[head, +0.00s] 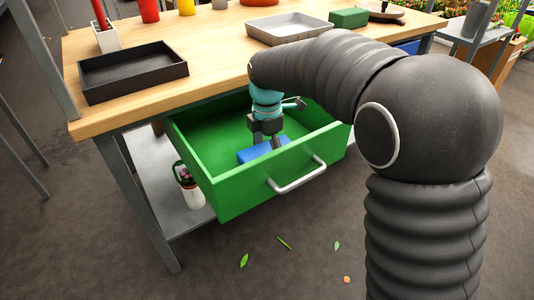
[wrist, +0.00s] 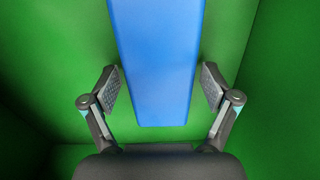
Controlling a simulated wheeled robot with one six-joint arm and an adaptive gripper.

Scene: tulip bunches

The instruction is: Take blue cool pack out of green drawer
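The blue cool pack (head: 262,147) lies in the open green drawer (head: 243,196), toward its front. In the wrist view the cool pack (wrist: 155,60) is a long blue slab, and its near end reaches between my fingers. My gripper (head: 268,140) is down inside the drawer over the pack. In the wrist view my gripper (wrist: 160,88) is open, with one finger pad on each side of the pack and a green gap between each pad and the pack. Part of the pack is hidden behind my gripper in the head view.
The drawer is pulled out under a wooden workbench (head: 208,50). A black tray (head: 130,75) and a grey tray (head: 285,27) stand on the bench. A white bottle (head: 188,187) stands on the lower shelf. Leaves lie on the floor.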

